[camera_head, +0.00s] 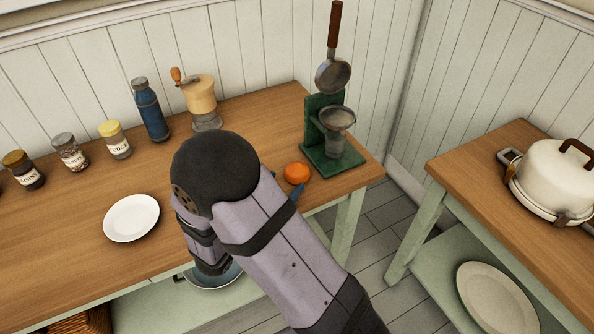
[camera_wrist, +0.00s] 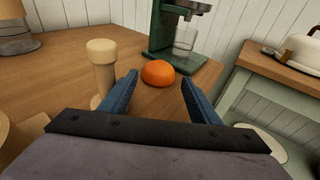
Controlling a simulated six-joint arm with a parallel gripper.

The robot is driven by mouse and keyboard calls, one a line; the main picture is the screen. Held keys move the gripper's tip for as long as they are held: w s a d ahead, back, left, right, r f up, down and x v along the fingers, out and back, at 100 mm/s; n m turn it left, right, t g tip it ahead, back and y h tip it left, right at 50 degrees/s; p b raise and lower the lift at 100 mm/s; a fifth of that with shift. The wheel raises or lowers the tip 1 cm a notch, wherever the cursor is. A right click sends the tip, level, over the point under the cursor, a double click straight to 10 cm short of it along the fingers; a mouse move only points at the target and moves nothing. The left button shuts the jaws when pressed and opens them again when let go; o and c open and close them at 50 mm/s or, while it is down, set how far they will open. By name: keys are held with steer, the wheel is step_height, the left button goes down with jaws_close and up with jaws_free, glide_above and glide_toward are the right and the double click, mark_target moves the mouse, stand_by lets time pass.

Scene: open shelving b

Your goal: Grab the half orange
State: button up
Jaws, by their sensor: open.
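The half orange (camera_head: 297,173) lies on the wooden table near its right end, just in front of the green stand. In the wrist view the half orange (camera_wrist: 158,73) sits dome up on the table, ahead of my gripper and roughly between the lines of its fingers. My gripper (camera_wrist: 158,88) is open, with its two blue fingers apart and nothing between them. In the head view my own arm hides most of the gripper; only a bit of blue finger shows beside the orange.
A green stand (camera_head: 313,135) with a glass (camera_wrist: 185,38) is close behind the orange. A pale wooden peg-shaped thing (camera_wrist: 102,62) stands left of my fingers in the wrist view. A white plate (camera_head: 131,218), several jars and a blue bottle (camera_head: 149,110) are farther left.

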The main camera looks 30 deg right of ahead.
mark_target(292, 175)
steer(key=shift+w+d, duration=0.15)
steer(key=shift+d, duration=0.05)
steer(key=shift+p+x, duration=0.4)
steer(key=shift+x, duration=2.15)
steer(key=c, duration=0.7)
